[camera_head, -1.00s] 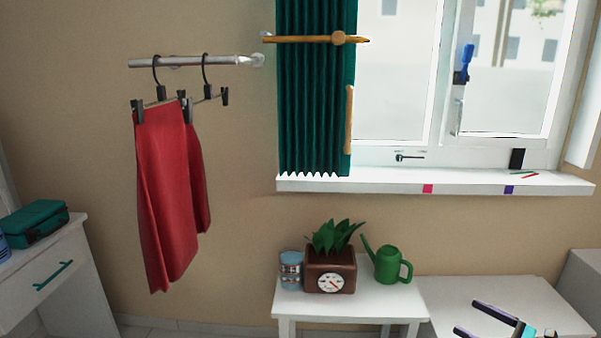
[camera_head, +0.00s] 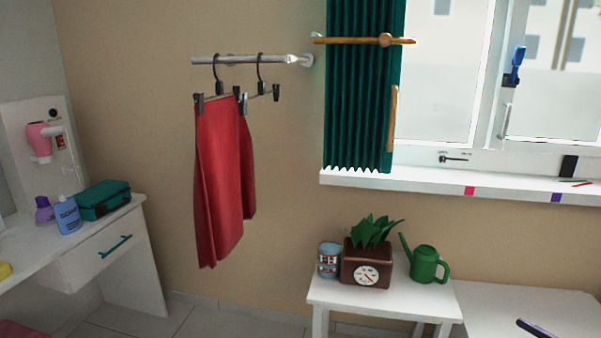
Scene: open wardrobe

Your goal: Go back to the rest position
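Nothing held shows in the visible part.
A white side table (camera_head: 385,300) holds a tin (camera_head: 329,260), a potted plant (camera_head: 366,262) and a green watering can (camera_head: 427,264). A dressing table (camera_head: 95,255) stands left. The window sill (camera_head: 430,183) and green curtain (camera_head: 360,90) are above. Floor between the tables is clear.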

